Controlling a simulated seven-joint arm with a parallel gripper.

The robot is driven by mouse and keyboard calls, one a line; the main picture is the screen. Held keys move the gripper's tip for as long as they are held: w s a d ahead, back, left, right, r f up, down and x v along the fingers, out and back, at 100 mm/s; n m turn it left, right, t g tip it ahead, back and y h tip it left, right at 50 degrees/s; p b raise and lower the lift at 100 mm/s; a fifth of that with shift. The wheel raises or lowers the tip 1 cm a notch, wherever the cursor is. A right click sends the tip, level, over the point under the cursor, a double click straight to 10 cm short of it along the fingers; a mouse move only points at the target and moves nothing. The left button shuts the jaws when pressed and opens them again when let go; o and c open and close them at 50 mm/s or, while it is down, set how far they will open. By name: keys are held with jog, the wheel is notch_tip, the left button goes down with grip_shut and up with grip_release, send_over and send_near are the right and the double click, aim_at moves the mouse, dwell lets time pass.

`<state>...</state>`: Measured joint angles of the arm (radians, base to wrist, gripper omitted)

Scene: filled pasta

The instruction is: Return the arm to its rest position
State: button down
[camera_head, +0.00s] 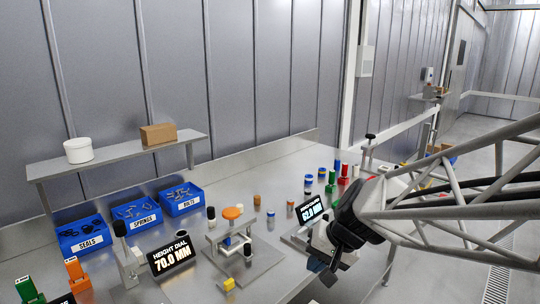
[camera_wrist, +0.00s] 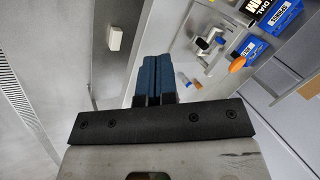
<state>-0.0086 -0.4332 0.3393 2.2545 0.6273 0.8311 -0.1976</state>
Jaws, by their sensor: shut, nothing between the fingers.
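My gripper (camera_head: 325,269) hangs at the front edge of the steel bench on the right side of the head view, in front of the 62.0 mm display. In the wrist view its two blue fingers (camera_wrist: 153,82) lie side by side, shut and empty. My arm reaches in from the right edge of the head view. The fingertips look clear of the objects on the bench. The part of the bench behind my wrist is hidden.
Blue bins (camera_head: 81,236) of seals, springs and bolts line the back left. A height dial display (camera_head: 172,255) and a press with an orange knob (camera_head: 233,212) stand mid-bench. Coloured cylinders (camera_head: 331,184) stand behind my wrist. Open floor (camera_head: 440,262) lies at right.

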jog(key=s+d+r+n+h, duration=0.1)
jog(key=s+d, duration=0.3)
jog(key=s, duration=0.4)
jog(key=s+d+r+n+h, duration=0.1)
jog(key=s+d+h, duration=0.3)
jog(key=s, duration=0.4)
jog(key=shift+s+d+r, duration=0.25)
jog(key=shift+s+r, duration=0.05)
jog(key=shift+r, duration=0.1)
